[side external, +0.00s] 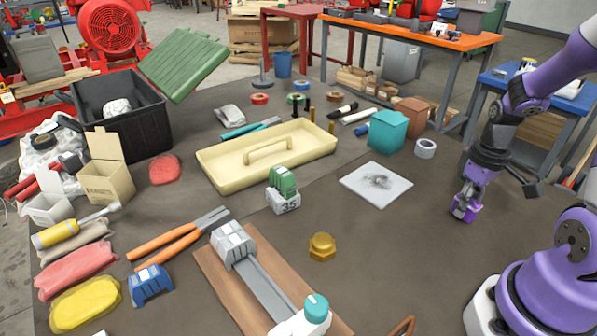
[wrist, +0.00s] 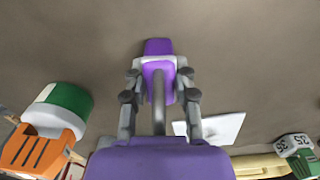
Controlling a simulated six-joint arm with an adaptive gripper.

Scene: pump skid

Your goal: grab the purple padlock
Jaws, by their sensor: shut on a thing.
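The purple padlock (wrist: 158,68) is between the two grey fingers of my gripper (wrist: 158,82) in the wrist view. A grey bar, which looks like its shackle, runs from its body back toward my wrist. In the side external view, my gripper (side external: 465,204) points down at the right of the dark mat, shut on the padlock (side external: 470,214). The fingers hide part of the padlock there. It is low over the mat; I cannot tell whether it touches.
A white plate (side external: 376,186) lies left of my gripper. Beyond it are a teal bin (side external: 388,135) and a tape roll (side external: 425,148). A brass hex part (side external: 322,246) and a green-and-white block (side external: 283,190) stand farther left. The mat around my gripper is mostly clear.

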